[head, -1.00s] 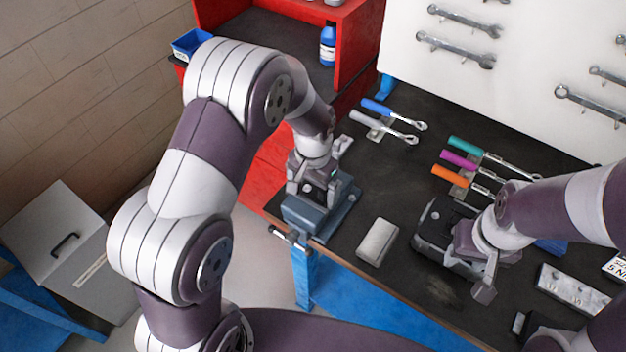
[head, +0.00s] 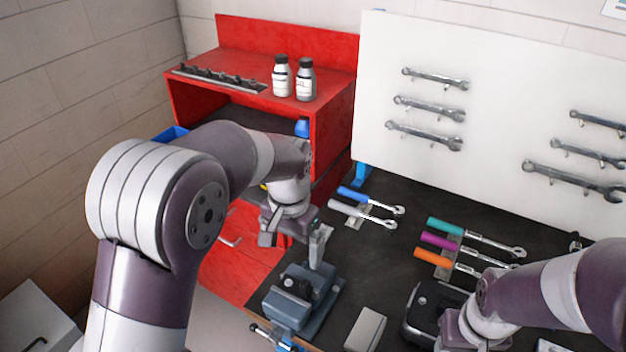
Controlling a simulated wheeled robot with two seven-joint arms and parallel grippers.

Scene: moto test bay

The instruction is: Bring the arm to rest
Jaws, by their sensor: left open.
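My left arm comes in from the left and bends over the bench. My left gripper (head: 294,242) is open, with its two fingers apart and nothing seen between them. It is above and behind the blue-grey vise (head: 285,309) at the bench's front left corner. My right gripper (head: 462,332) is low at the right, over a dark boxy part (head: 420,304). Its fingertips are cut off by the lower picture edge, so its opening cannot be told.
A red cabinet (head: 335,104) with two bottles on top stands behind my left arm. A white board (head: 480,70) with wrenches rises behind the bench. Blue and grey-handled tools (head: 352,194) and three coloured-handled tools (head: 440,240) lie on the black bench (head: 365,270). A pale block (head: 366,330) is near the front.

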